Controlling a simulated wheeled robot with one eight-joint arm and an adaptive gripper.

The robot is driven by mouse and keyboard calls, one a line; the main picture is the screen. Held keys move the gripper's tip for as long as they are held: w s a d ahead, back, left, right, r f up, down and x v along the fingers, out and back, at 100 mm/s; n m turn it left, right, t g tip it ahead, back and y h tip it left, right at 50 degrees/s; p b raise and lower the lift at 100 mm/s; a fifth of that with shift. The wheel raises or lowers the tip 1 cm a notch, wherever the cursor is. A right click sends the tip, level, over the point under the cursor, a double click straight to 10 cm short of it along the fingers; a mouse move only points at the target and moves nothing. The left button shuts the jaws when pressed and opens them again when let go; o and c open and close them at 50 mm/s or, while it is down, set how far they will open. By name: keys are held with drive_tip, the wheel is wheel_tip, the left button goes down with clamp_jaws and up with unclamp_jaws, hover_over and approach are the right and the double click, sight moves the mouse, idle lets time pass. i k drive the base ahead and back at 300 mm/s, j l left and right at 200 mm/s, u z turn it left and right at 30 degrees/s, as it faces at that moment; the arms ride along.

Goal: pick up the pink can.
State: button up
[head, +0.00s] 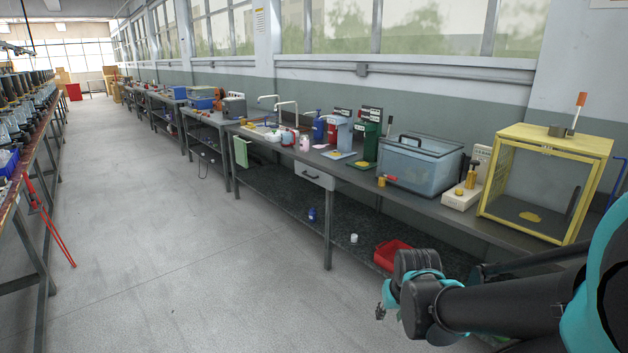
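A small pink item (305,143), which looks like the pink can, stands on the long workbench (425,208) near the sink taps. It is small in the picture, so its exact shape is hard to tell. My gripper (381,312) is at the lower middle, in front of the bench and well apart from the pink item. Only a small dark part of the gripper shows past my wrist, and its fingers cannot be made out.
A red bin (391,254) sits on the lower shelf. The floor aisle is clear; another bench (30,150) runs along the left.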

sight(304, 140)
drive_tip(key=i+u, duration=0.1)
drive_tip(key=i, duration=0.45)
drive_tip(key=i+l, duration=0.1)
drive_tip(key=i, duration=0.45)
drive_tip(key=i+u, duration=0.15)
drive_tip(key=i, duration=0.35)
drive_tip(key=i+l+u, duration=0.1)
drive_tip(key=i, duration=0.45)
drive_tip(key=l, duration=0.1)
